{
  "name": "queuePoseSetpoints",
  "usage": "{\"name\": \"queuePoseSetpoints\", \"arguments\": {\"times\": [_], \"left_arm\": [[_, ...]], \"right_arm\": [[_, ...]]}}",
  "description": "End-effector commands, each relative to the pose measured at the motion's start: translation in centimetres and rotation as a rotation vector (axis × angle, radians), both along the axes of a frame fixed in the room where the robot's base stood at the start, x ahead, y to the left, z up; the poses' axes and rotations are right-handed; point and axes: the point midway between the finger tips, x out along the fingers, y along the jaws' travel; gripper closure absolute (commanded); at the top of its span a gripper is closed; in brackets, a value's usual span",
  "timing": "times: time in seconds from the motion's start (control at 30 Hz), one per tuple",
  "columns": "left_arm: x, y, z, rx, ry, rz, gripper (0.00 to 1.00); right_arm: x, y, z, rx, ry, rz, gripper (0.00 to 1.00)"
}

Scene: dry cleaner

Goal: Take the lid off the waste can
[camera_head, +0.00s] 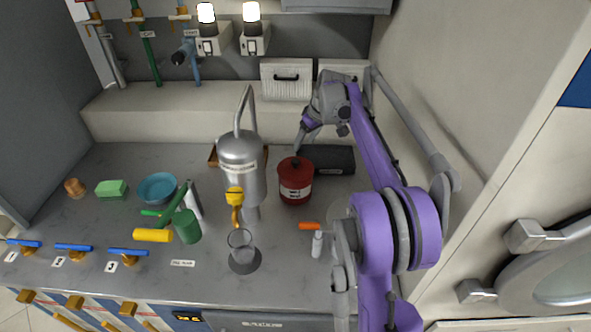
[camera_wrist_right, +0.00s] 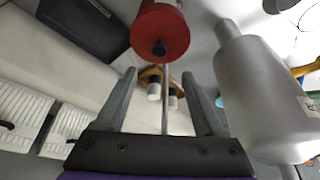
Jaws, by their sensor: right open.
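My right gripper (camera_head: 302,142) is open and empty, just behind and above the lid, with a visible gap to the knob. In the right wrist view, the knob lies beyond the fingertips, roughly between them in the picture. My left gripper is not in view.
A tall metal flask with a bent tube (camera_head: 240,165) stands close left of the can. A black box (camera_head: 330,160) lies behind it to the right. The side wall is close on the right.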

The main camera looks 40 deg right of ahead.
Motion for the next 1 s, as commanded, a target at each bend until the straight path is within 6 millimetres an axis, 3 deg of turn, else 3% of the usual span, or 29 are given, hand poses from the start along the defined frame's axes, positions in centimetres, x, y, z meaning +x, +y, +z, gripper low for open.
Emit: {"name": "queuePoseSetpoints", "arguments": {"times": [0.3, 0.53, 0.8, 1.0], "left_arm": [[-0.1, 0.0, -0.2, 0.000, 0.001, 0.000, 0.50], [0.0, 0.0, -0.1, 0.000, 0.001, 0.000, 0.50], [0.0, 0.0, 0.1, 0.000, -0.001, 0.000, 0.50], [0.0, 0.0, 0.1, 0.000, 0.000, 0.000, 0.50]], "right_arm": [[1.8, 0.0, -4.2, 0.001, 0.000, 0.001, 0.30], [2.5, 0.0, -5.9, 0.001, 0.000, 0.001, 0.30], [3.8, 0.1, -9.4, 0.002, 0.000, 0.001, 0.30], [4.0, 0.2, -9.9, 0.001, 0.000, 0.000, 0.30]]}}
